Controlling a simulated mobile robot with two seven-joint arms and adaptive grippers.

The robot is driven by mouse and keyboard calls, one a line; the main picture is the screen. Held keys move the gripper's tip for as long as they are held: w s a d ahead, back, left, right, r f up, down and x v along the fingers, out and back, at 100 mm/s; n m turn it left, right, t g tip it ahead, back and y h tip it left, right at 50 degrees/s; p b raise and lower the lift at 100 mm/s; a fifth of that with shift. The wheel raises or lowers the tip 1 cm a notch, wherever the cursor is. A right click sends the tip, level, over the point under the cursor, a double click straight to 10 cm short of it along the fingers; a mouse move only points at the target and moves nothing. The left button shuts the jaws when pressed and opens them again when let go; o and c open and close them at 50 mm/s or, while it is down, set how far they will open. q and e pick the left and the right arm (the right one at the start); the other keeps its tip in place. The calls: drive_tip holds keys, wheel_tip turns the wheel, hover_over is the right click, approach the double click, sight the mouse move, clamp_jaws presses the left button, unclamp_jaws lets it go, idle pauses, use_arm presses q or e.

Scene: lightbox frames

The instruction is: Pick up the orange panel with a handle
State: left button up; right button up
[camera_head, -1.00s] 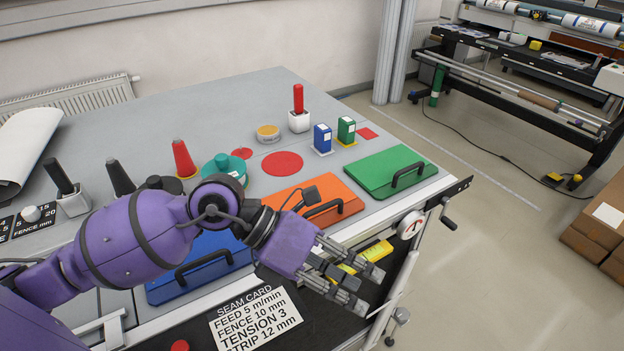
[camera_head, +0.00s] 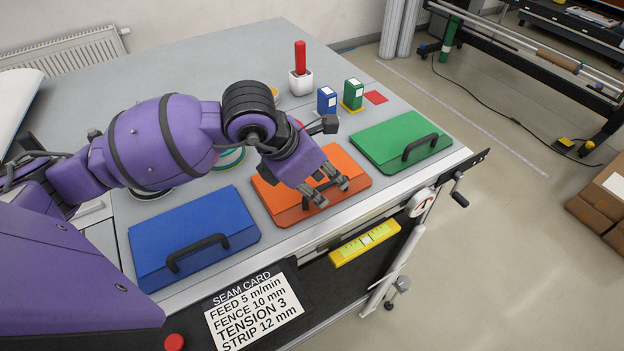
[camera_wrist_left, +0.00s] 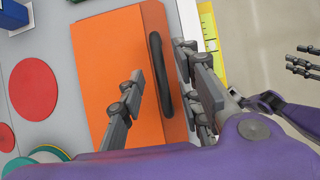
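The orange panel (camera_head: 277,200) lies on the grey table between the blue and green panels. My left gripper (camera_head: 326,190) is open over its front part, at the dark handle. In the left wrist view the orange panel (camera_wrist_left: 112,55) fills the middle and its black bar handle (camera_wrist_left: 156,62) stands along one side. The open fingers of the left gripper (camera_wrist_left: 165,95) lie on either side of the handle in that view, with a gap between them. Contact cannot be told. Dark fingers, apparently of my right gripper (camera_wrist_left: 302,62), show at the right edge there.
A blue panel (camera_head: 185,235) and a green panel (camera_head: 385,140), each with a black handle, flank the orange one. A yellow level (camera_head: 365,243) and a seam card (camera_head: 253,312) are on the table's front. Small boxes and a red-handled tool (camera_head: 300,62) stand behind.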

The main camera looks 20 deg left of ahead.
use_arm(q)
drive_tip(key=shift+w+d+f, duration=0.1)
drive_tip(key=shift+w+f, duration=0.05)
drive_tip(key=shift+f, duration=0.2)
use_arm(e)
drive_tip(key=shift+s+a+f, duration=0.1)
drive_tip(key=shift+a, duration=0.2)
use_arm(q)
drive_tip(key=shift+c, duration=0.3)
clamp_jaws()
use_arm(e)
drive_tip(key=shift+d, duration=0.3)
